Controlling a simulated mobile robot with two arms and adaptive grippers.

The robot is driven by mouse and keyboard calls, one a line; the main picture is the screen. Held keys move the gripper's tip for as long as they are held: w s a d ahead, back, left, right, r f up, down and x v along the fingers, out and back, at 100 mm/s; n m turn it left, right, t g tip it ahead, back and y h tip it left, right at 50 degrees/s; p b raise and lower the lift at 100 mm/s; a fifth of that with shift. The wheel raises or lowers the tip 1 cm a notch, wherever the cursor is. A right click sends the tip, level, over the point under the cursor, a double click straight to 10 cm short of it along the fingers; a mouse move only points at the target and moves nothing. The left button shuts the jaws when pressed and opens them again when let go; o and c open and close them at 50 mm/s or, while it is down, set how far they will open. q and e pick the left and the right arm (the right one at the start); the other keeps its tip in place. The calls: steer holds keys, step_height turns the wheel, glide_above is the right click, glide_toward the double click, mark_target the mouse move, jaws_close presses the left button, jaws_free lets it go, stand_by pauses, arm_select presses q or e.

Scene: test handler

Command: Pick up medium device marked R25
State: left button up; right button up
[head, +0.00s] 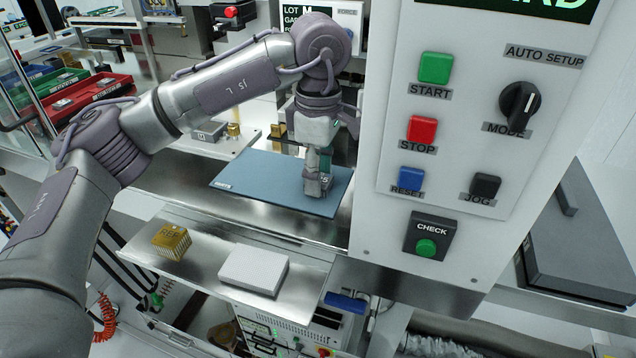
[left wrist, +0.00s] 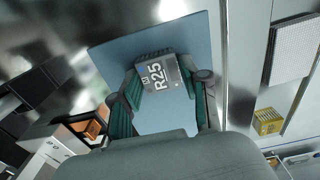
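The grey device marked R25 (left wrist: 158,74) shows in the left wrist view, its label facing the camera, over the blue mat (left wrist: 110,52). My left gripper (left wrist: 160,78) has one green-padded finger at each side of the device, and both pads appear to touch it. In the head view my left gripper (head: 317,178) points down at the right part of the blue mat (head: 255,172), with the device low between its fingers. Whether the device rests on the mat or is just above it is hard to tell. My right gripper is not in view.
A control panel (head: 455,130) with buttons stands close right of my left gripper. A brass-coloured block (head: 171,242) and a white block (head: 254,269) sit on the front metal shelf. Red (head: 93,92) and green bins are at the far left. The mat's left part is clear.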

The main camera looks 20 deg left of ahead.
arm_select(q)
steer(key=c, duration=0.5)
steer(key=shift+r+p, duration=1.55)
steer(key=shift+r, duration=0.95)
